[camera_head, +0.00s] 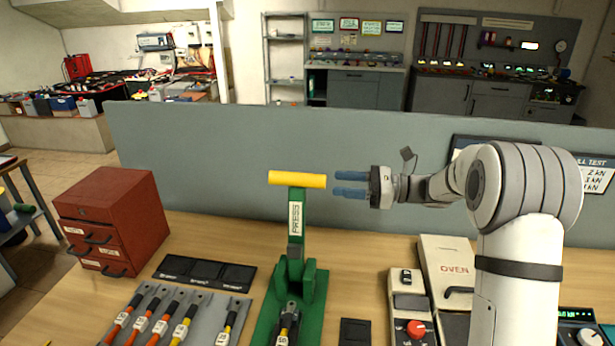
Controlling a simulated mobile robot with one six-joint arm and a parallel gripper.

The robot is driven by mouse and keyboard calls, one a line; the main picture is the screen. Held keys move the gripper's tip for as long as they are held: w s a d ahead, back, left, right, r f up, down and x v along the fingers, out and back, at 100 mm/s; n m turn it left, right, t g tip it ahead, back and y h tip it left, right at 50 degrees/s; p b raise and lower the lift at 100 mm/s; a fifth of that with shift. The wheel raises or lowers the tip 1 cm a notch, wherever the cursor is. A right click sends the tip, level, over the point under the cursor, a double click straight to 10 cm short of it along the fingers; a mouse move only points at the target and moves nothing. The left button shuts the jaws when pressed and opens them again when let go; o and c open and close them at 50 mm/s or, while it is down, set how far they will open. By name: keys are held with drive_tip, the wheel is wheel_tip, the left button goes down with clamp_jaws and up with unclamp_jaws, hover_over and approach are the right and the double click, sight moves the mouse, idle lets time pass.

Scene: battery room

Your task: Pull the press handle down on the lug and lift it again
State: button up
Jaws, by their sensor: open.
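The green press (302,278) stands on the bench in the middle. Its lever rises upright with the label PRESS, and its yellow handle bar (297,179) lies level across the top. A dark lug on a cable (287,322) sits at the press base, partly cut off by the bottom of the picture. My gripper (340,184) is open, with its blue fingers pointing left at the handle's right end. The fingertips appear very close to the handle; I cannot tell whether they touch it. Nothing shows between the fingers.
A grey board (182,320) with several labelled cables lies left of the press. A dark tray (205,272) is behind it, and a red drawer box (112,222) stands further left. The oven (447,268) and a unit with a red knob (415,328) stand right. A grey partition (215,160) runs behind.

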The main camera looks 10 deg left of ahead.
sight(315, 182)
drive_tip(key=a, duration=0.2)
drive_tip(key=a+p, duration=0.1)
drive_tip(key=a, duration=0.1)
drive_tip(key=a+p, duration=0.1)
drive_tip(key=a, duration=0.2)
drive_tip(key=shift+s+a, duration=0.1)
drive_tip(key=shift+s, duration=0.2)
drive_tip(key=shift+c, duration=0.2)
clamp_jaws()
